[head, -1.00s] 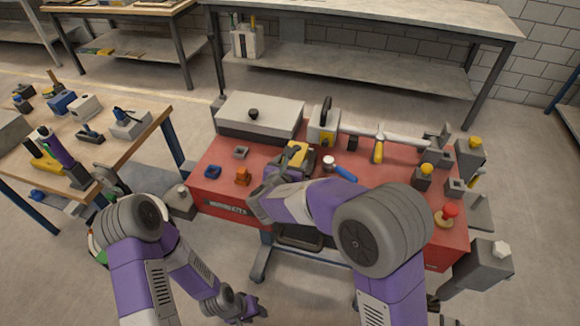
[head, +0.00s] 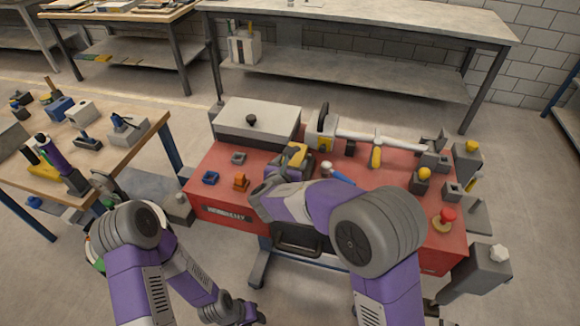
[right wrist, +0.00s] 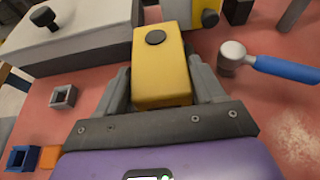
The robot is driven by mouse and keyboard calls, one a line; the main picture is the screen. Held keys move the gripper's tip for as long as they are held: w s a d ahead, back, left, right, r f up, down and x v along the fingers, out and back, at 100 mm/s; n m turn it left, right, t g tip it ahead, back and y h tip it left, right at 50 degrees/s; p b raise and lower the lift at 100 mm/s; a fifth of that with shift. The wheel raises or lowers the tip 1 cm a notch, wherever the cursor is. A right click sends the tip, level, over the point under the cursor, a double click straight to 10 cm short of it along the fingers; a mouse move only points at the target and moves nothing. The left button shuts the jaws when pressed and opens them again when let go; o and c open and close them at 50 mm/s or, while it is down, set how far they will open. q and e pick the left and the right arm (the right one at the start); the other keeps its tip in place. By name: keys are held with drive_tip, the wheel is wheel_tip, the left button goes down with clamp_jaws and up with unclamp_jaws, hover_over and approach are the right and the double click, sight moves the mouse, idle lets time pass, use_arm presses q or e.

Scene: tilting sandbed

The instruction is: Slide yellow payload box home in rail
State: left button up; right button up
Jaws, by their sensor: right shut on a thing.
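The yellow payload box (right wrist: 160,65), with a round dark knob on top, is between the fingers of my right gripper (right wrist: 163,88), which is shut on it. In the head view the box (head: 297,153) is over the middle of the red bench, partly hidden by my right gripper (head: 285,165). I cannot make out the rail for certain; a grey and yellow upright piece (head: 320,130) stands just behind the box. My left gripper (head: 240,313) is low at the bottom edge, away from the bench, and its jaws are unclear.
The red bench (head: 225,210) carries a grey lidded case (head: 257,125), a blue-handled hammer (head: 340,175) close right of the box, a blue square part (head: 210,177) and an orange part (head: 240,182). Several knobs and blocks crowd the right side. A wooden table (head: 150,130) stands left.

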drive_tip(key=shift+w+r, duration=0.1)
drive_tip(key=o, duration=1.5)
drive_tip(key=shift+o, duration=0.2)
drive_tip(key=shift+r+p, duration=3.1)
drive_tip(key=shift+r, duration=0.85)
